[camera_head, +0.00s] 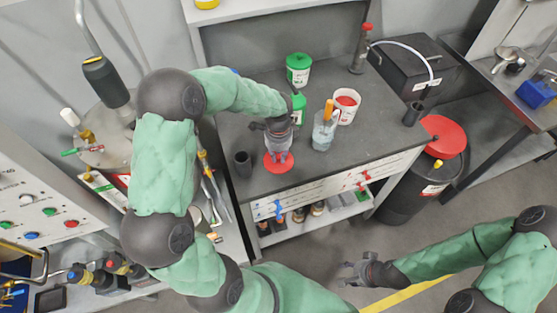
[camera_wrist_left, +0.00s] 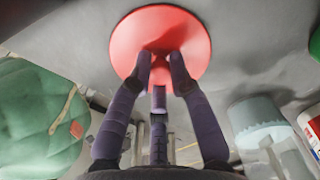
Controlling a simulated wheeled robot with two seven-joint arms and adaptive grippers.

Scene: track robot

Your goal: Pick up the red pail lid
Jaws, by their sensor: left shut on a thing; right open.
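The red pail lid (camera_head: 271,166) is a flat round disc at the front left of the dark worktop. It fills the upper middle of the left wrist view (camera_wrist_left: 190,25). My left gripper (camera_head: 279,152) points down at its centre from above. In the left wrist view its fingers (camera_wrist_left: 160,65) close around the middle of the lid, where a small red part shows between them. Whether the lid touches the worktop is hard to tell. My right gripper (camera_head: 356,272) is open and empty, low over the floor in front of the bench.
A white pail (camera_head: 346,110) with a red inside stands right of a clear container (camera_head: 323,135). A drum with a red top (camera_head: 444,135) stands right of the bench.

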